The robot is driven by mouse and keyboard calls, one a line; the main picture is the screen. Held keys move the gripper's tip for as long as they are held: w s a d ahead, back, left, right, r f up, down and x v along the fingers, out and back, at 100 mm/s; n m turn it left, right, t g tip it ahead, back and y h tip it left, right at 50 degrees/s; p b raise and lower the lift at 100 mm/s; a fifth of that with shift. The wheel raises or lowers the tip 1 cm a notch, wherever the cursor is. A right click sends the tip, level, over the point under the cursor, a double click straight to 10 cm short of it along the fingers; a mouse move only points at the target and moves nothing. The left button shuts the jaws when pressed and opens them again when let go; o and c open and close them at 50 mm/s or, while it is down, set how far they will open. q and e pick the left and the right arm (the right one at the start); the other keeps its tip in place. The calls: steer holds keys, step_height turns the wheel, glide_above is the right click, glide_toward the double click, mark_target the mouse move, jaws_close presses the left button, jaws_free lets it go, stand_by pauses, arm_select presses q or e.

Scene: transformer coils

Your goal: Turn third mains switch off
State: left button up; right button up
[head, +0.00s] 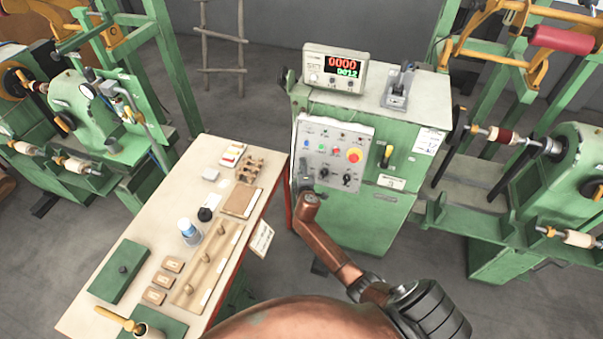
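On the front of the green cabinet (372,212) is a yellow lever-like handle (387,155), close to upright and slightly tilted; it appears to be the mains switch. No label shows that it is the third. Left of it is a grey control panel (325,158) with small buttons, black knobs and a red button (354,155) on a yellow base. My brown arm reaches up from the bottom, and its dark gripper, apparently my right one (303,175), is at the panel's left edge, apart from the yellow handle. Its fingers are too small and dark to read. My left gripper is not in view.
A counter (336,69) with lit digits and a grey clamp-like device (398,87) stand on the cabinet. A workbench (128,220) with wooden parts and a green box (120,271) is at left. Green winding machines stand on both sides.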

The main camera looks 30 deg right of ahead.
steer(key=v, duration=1.2)
steer(key=shift+f, duration=0.15)
steer(key=s+a+f+m+g+y+b, duration=0.15)
steer(key=s+f, duration=0.55)
steer(key=f, duration=0.7)
steer(key=s+f+m+g+y+b, duration=0.1)
steer(key=s+f+g, duration=0.35)
steer(key=f, duration=0.85)
steer(key=s+a+f+m+y+b, duration=0.1)
steer(key=s+f+b, duration=0.1)
steer(key=s+f, duration=0.9)
steer(key=s+a+f+m+g+b, duration=0.1)
steer(key=s+f+m, duration=0.1)
steer(key=s+f, duration=0.6)
steer(key=s+f+m+g+y+b, duration=0.1)
steer(key=s+f+m+g, duration=0.1)
steer(key=s+f, duration=0.6)
steer(key=s+a+f+m+g+y+b, duration=0.1)
steer(key=s+f, duration=0.7)
steer(key=s, duration=1.1)
steer(key=shift+a+f+m+g+b, duration=0.25)
steer(key=shift+a+m+g+b, duration=0.15)
steer(key=shift+m+g, duration=0.3)
